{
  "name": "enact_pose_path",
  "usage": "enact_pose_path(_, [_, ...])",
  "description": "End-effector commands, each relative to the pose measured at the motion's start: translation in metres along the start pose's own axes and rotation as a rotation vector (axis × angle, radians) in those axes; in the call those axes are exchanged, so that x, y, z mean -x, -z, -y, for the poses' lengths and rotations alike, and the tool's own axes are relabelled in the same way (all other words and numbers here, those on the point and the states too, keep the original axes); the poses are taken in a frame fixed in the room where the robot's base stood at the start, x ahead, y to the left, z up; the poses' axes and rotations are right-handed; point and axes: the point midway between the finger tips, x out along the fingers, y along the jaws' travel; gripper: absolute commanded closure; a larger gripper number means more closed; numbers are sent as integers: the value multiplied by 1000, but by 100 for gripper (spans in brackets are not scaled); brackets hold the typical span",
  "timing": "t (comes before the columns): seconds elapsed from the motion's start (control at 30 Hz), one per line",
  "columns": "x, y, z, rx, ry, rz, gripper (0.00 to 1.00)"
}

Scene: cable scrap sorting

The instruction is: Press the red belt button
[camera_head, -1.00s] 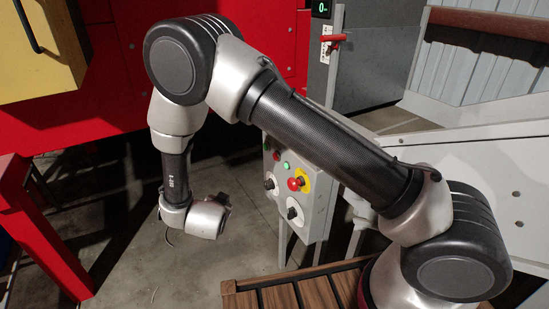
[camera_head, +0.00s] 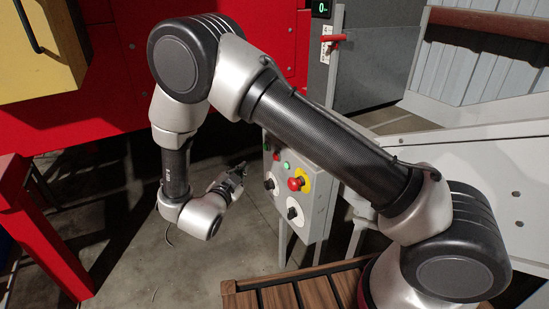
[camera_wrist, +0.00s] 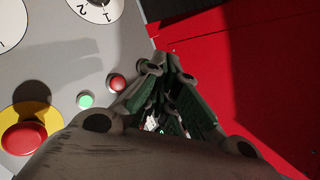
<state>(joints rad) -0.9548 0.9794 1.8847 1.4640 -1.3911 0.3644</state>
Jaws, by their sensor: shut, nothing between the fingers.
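The small red button (camera_wrist: 117,83) is on the grey control panel (camera_wrist: 60,60), beside a small green button (camera_wrist: 85,101). In the head view the red button (camera_head: 277,156) shows near the panel's (camera_head: 316,222) upper left, partly close to the arm's outline. A larger red mushroom button (camera_head: 295,184) sits on a yellow disc; it also shows in the wrist view (camera_wrist: 22,138) at the lower left. My gripper (camera_head: 240,168) is shut and empty, to the left of the panel. In the wrist view its fingertips (camera_wrist: 166,68) appear just right of the small red button, with no contact visible.
White dials sit on the panel, one (camera_wrist: 97,8) with numbers. Red machinery (camera_head: 90,110) stands behind, and a red post (camera_head: 40,235) is at the left. A wooden slatted surface (camera_head: 318,292) lies in front. My upper arm covers part of the panel. Floor below the gripper is clear.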

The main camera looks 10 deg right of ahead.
Motion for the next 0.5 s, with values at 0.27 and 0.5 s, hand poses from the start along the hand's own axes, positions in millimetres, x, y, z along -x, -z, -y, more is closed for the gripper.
enact_pose_path(0.27, [-27,20,-20,1,-3,-1,100])
enact_pose_path(0.5, [-47,34,-34,0,-2,0,100])
